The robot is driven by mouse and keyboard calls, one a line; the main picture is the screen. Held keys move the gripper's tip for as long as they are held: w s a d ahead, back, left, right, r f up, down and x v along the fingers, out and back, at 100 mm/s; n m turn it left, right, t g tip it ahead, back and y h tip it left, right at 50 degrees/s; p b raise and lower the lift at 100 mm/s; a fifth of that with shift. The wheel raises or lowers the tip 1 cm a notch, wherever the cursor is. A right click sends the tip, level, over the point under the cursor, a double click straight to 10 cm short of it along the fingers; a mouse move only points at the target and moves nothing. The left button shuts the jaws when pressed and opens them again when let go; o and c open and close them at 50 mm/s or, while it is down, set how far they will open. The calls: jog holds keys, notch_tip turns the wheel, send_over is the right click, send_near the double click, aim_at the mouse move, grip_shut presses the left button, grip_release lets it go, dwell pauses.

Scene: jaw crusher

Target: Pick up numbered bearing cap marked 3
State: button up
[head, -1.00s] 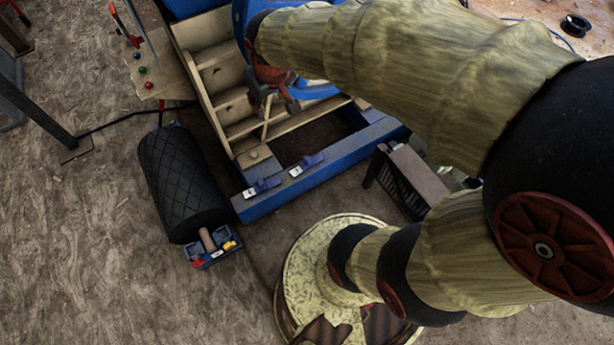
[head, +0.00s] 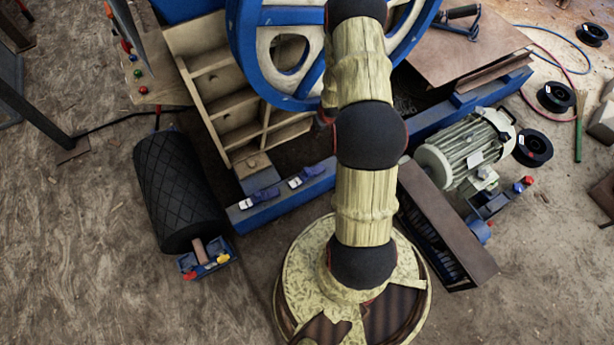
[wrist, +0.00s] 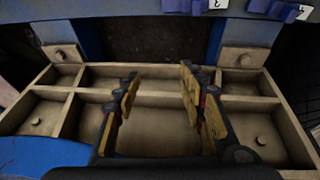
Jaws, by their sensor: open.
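Two small blue bearing caps with white number plates sit apart on the blue beam, the left cap (head: 254,200) and the right cap (head: 307,176) in the head view. In the wrist view two caps show at the top edge, partly cut off: one with its plate (wrist: 190,5) and one at the corner (wrist: 275,9). I cannot surely read which plate says 3. My gripper (wrist: 160,85) is open and empty, over the beige ribbed frame (wrist: 150,100), with the caps beyond its fingertips. In the head view my arm hides the gripper.
A blue flywheel (head: 262,55) stands close beside my arm. A black roller (head: 178,190) and a blue holder with coloured parts (head: 205,258) lie left. A motor (head: 465,150) and a brown-topped rack (head: 450,225) stand right. Bare floor shows at lower left.

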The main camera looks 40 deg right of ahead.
notch_tip(320, 180, down, 18)
jog(key=s+t, duration=0.2)
jog(key=t, duration=0.1)
jog(key=t+b, duration=0.2)
jog(key=t, duration=0.5)
send_near(308, 170)
jog(key=x, duration=0.3)
jog(key=shift+n, duration=0.3)
jog(key=b+x, duration=0.3)
jog(key=x, duration=0.4)
jog(key=shift+w+a+f, duration=0.15)
jog(key=shift+w, duration=0.05)
grip_shut()
